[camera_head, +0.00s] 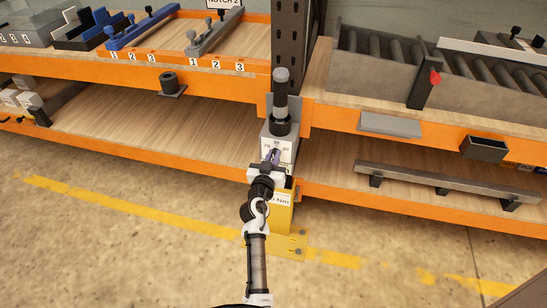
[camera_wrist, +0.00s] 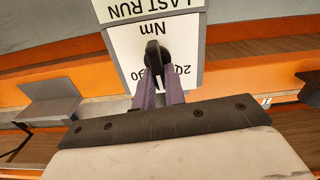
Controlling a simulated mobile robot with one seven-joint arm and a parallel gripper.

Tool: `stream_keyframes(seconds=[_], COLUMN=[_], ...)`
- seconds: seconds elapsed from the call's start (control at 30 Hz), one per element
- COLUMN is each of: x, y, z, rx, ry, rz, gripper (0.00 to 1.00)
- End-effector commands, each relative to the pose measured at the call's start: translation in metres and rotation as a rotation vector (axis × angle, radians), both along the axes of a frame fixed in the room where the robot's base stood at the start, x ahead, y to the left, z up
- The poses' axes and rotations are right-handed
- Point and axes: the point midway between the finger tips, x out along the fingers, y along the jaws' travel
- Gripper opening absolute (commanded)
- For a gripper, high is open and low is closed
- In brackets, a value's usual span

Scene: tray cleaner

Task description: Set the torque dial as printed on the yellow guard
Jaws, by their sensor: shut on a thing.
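The torque dial's black knob (camera_wrist: 153,55) stands on a white face (camera_wrist: 128,48) marked Nm, upside down in the wrist view. My gripper (camera_wrist: 160,92) is shut on the knob, its two purple fingers on either side. In the head view my gripper (camera_head: 273,158) is in front of the dial face (camera_head: 290,152); small numbers show along its top edge. The fingers hide some numbers, and I cannot tell the pointer's exact setting. The yellow guard (camera_head: 284,222) stands below on the post; its white label (camera_head: 284,199) is partly covered by my arm, and its number is unreadable.
A label reading LAST RUN (camera_wrist: 155,8) adjoins the dial face. A black and grey cylinder (camera_head: 281,95) stands above the dial. Orange-edged shelves (camera_head: 200,122) flank the post, with a roller conveyor (camera_head: 385,45) at upper right. The front floor is open.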

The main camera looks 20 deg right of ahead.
Motion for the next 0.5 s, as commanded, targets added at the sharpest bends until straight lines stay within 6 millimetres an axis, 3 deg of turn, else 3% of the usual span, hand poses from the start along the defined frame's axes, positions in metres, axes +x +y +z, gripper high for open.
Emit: stream_keyframes(seconds=[0.5], x=[0.0029], y=[0.0051], z=[-0.0031], rx=[-0.361], ry=[0.245], rz=[0.001], gripper=[0.0])
